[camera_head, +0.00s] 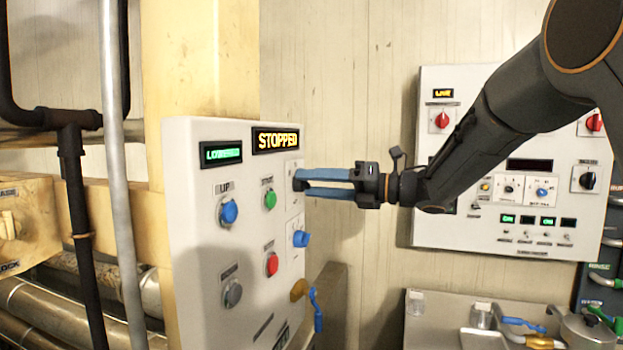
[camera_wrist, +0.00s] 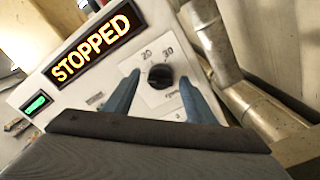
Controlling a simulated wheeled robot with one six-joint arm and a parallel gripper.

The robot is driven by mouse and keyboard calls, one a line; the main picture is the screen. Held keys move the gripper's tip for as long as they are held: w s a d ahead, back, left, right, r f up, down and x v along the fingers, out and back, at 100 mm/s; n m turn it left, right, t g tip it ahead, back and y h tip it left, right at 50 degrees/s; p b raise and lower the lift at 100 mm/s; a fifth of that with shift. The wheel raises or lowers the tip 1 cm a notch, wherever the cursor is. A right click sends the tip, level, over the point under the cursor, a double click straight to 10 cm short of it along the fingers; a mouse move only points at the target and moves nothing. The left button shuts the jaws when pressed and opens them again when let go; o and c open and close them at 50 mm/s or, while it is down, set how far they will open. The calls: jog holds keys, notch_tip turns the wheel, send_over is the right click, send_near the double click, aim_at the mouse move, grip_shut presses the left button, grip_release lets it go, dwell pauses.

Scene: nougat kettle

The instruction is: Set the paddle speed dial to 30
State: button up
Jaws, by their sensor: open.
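The paddle speed dial appears to be the small black round knob (camera_wrist: 160,76) on a white plate in the wrist view. The numbers 20 and 30 are printed above it, 20 to the upper left and 30 to the upper right. Its pointer is too small to read. My gripper (camera_head: 296,182) is open at the upper right edge of the white control box (camera_head: 190,165). Its blue fingers lie on either side of the knob in the wrist view; whether they touch it I cannot tell.
A second panel (camera_head: 450,160) hangs behind my arm. Metal pipes (camera_wrist: 215,45) run beside the box.

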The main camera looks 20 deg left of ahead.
jog(key=shift+a, duration=0.35)
jog(key=c, duration=1)
jog(key=shift+c, duration=0.2)
